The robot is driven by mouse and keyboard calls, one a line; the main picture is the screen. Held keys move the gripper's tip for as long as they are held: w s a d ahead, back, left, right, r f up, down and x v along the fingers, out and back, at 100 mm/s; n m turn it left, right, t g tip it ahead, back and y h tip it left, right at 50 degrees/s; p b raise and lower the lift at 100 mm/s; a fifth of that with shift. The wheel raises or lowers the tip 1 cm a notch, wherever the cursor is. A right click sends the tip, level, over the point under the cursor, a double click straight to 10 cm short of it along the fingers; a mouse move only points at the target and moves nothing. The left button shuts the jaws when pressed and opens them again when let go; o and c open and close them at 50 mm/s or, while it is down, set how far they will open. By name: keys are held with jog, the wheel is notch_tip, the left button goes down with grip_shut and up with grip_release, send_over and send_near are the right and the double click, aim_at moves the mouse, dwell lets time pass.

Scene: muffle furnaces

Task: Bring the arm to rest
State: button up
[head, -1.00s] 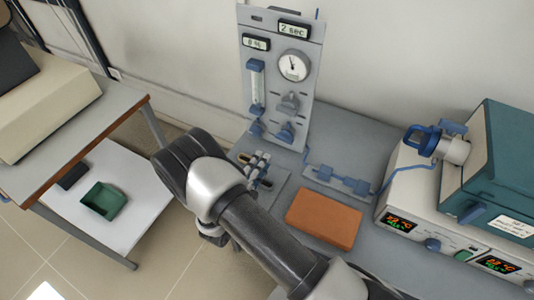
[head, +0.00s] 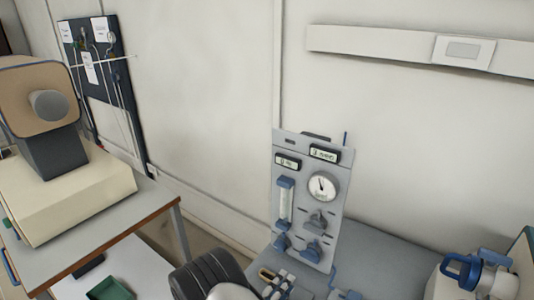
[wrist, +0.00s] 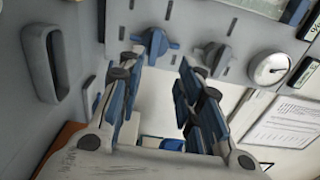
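My gripper (wrist: 158,75) shows in the wrist view with its two blue-padded fingers apart and nothing between them. Beyond the fingertips is the grey control panel, with a blue knob (wrist: 153,42), a grey knob (wrist: 213,55) and a round gauge (wrist: 270,68). In the head view, part of my arm (head: 212,278) shows at the bottom edge, in front of the panel (head: 348,165). Most of the arm is below the frame.
A grey bench (head: 385,265) carries the panel and a blue-handled fitting (head: 465,272) at right. At left, a table (head: 110,222) holds a cream instrument (head: 75,195). A green tray (head: 110,289) is on the lower shelf. The wall has a long rail (head: 390,45).

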jog(key=s+d+r+m+g+h, duration=0.2)
jog(key=s+d+r+m+g, duration=0.1)
jog(key=d+r+m+g, duration=0.4)
jog(key=s+d+r+m+g+h, duration=0.1)
jog(key=s+d+r+m+g, duration=0.2)
jog(key=d+r+m, duration=0.5)
jog(key=s+d+r+m+g+y, duration=0.2)
jog(key=s+r+m+g+y, duration=0.4)
jog(key=s+m, duration=0.65)
jog(key=s+a+r+m+t+y, duration=0.6)
jog(key=s+a+r+m+y, duration=0.1)
jog(key=m, duration=1.1)
jog(key=shift+s+a+r+m+t+y, duration=0.2)
jog(key=shift+s+a+m+t+y, duration=0.25)
jog(key=shift+s+a, duration=0.35)
jog(key=shift+d+g, duration=0.1)
jog(key=shift+g, duration=0.15)
